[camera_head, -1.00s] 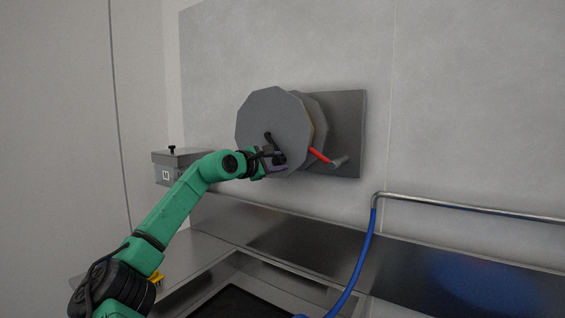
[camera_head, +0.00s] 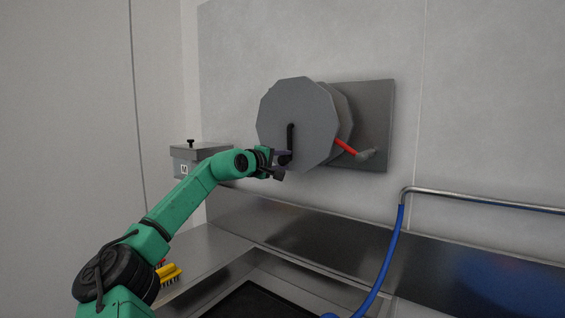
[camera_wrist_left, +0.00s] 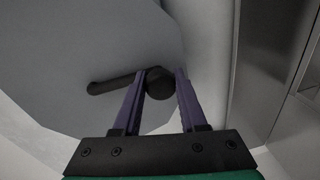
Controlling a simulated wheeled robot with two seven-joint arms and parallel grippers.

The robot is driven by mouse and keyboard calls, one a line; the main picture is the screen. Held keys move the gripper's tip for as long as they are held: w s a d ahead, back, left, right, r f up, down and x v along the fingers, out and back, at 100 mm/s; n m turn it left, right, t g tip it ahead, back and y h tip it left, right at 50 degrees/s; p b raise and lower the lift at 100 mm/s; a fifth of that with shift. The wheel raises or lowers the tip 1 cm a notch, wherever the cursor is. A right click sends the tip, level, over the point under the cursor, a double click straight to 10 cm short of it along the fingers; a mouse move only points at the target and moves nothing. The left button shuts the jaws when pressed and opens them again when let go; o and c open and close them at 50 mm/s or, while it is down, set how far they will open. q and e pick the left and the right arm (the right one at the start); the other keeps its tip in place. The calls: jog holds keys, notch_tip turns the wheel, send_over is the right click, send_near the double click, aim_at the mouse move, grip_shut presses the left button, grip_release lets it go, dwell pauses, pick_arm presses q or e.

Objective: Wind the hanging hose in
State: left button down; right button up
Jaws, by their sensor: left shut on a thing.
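The grey hose reel (camera_head: 297,108) has flat many-sided discs and sits on a dark wall plate (camera_head: 376,110). A short red hose end (camera_head: 346,147) with a grey nozzle (camera_head: 366,154) sticks out from its lower right. The black crank (camera_head: 290,136) on the front disc points down. My left gripper (camera_head: 283,158) is shut on the crank's knob at its lower end. In the left wrist view the round black knob (camera_wrist_left: 160,83) is between the purple fingers, and the crank arm (camera_wrist_left: 110,84) runs left. The hose wound between the discs is mostly hidden. My right gripper is out of view.
A blue hose (camera_head: 390,262) hangs from a metal pipe (camera_head: 480,203) at the right, over the steel sink. A grey box marked M (camera_head: 184,170) is on the left wall. A yellow brush (camera_head: 170,273) lies behind my left arm.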

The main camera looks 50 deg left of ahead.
pick_arm(q)
jog(key=shift+a+f, duration=0.1)
jog(key=shift+f, duration=0.15)
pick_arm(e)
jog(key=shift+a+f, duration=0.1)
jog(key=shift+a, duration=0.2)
pick_arm(q)
jog(key=c, duration=0.7)
grip_release()
jog(key=shift+o, duration=1.2)
jog(key=shift+a+r, duration=0.1)
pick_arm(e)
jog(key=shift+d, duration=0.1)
pick_arm(q)
jog(key=s+b, duration=0.1)
jog(key=b, duration=0.1)
jog(key=s+b, duration=0.1)
jog(key=s+d+b, duration=0.1)
jog(key=b, duration=0.1)
jog(key=shift+f+b, duration=0.3)
jog(key=shift+f, duration=0.05)
jog(key=r+b+v, duration=0.1)
jog(key=b+v, duration=0.6)
jog(key=v, duration=0.4)
jog(key=shift+s, duration=0.15)
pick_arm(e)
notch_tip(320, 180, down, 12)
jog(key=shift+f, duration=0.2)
